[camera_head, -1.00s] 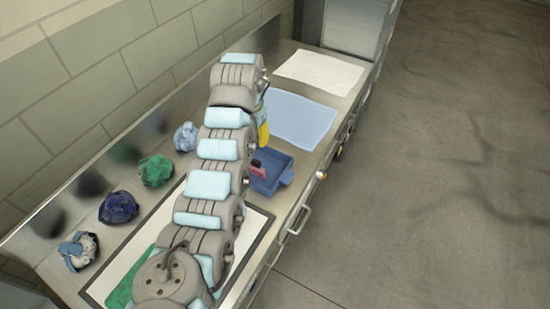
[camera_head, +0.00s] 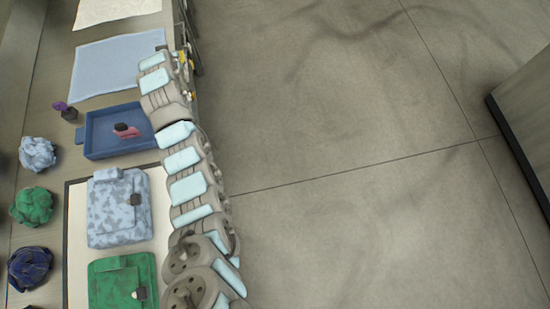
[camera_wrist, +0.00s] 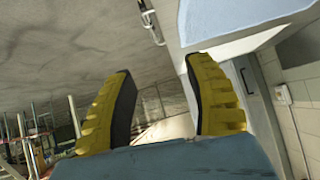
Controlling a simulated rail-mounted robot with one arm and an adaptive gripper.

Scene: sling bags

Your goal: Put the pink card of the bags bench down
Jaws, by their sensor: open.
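The pink card (camera_head: 128,133) lies in the blue tray (camera_head: 90,138) on the bench, with a small dark piece on it. My gripper (camera_wrist: 155,72) shows in the wrist view as two yellow ribbed fingers, spread apart with nothing between them. In the head view my arm runs along the bench's right edge, and its far end is beside the light blue mat, past the tray; the fingers are mostly hidden there. The card does not show in the wrist view.
A grey-blue patterned bag (camera_head: 118,222) and a green bag (camera_head: 108,285) lie on a framed white board (camera_head: 77,245). Several crumpled bundles (camera_head: 33,205) line the left side. A small purple item (camera_head: 61,106) stands beside the tray. The light blue mat (camera_head: 115,68) is bare.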

